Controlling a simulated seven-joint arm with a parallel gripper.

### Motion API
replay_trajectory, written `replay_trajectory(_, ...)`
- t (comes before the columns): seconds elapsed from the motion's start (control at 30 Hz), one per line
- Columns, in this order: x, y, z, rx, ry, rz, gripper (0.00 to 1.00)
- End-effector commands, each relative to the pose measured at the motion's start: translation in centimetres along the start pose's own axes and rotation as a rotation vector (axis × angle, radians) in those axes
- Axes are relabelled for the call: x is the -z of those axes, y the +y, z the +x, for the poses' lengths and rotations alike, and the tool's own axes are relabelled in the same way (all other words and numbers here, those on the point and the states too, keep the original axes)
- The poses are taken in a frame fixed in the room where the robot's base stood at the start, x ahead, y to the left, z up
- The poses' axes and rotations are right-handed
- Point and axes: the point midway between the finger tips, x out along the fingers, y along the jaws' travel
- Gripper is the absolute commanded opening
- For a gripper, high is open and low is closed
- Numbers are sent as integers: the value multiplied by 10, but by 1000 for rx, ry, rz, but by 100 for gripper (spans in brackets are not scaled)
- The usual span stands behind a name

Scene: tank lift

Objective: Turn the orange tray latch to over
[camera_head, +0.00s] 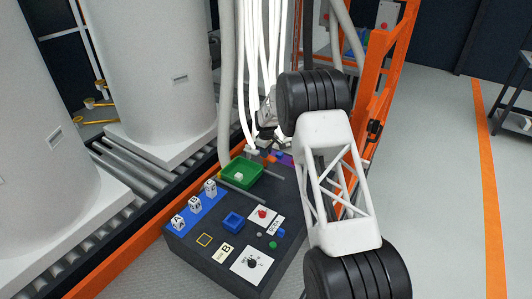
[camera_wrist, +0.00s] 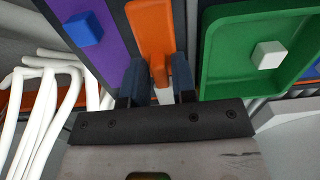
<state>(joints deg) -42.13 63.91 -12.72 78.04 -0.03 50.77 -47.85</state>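The orange tray latch (camera_wrist: 151,28) lies between a purple panel and a green tray in the wrist view. Its narrow raised handle points toward my gripper (camera_wrist: 158,72). My two dark fingers stand apart, one on each side of the handle. I cannot tell whether they press on it or only straddle it. In the head view a small orange patch (camera_head: 270,159) shows beside the green tray, and my gripper (camera_head: 264,143) is just above it, partly hidden by my arm.
The green tray (camera_head: 229,182) holds a white cube (camera_wrist: 268,55). The purple panel (camera_wrist: 65,10) carries a blue cube (camera_wrist: 83,29). White hoses (camera_wrist: 45,95) hang close to my gripper. A blue strip (camera_head: 190,214) holds lettered cubes. An orange frame post (camera_head: 374,75) stands right.

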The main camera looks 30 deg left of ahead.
Motion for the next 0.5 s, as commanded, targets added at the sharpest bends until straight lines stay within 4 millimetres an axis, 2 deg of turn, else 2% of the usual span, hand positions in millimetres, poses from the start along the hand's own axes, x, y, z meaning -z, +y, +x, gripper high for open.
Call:
replay_trajectory(0.03, 0, 0, 0, 0, 0, 0, 17)
replay_trajectory(0.13, 0, 0, 0, 0, 0, 0, 2)
replay_trajectory(0.17, 0, 0, 0, 0, 0, 0, 0)
replay_trajectory(0.5, 0, 0, -1, 0, 0, 22, 0)
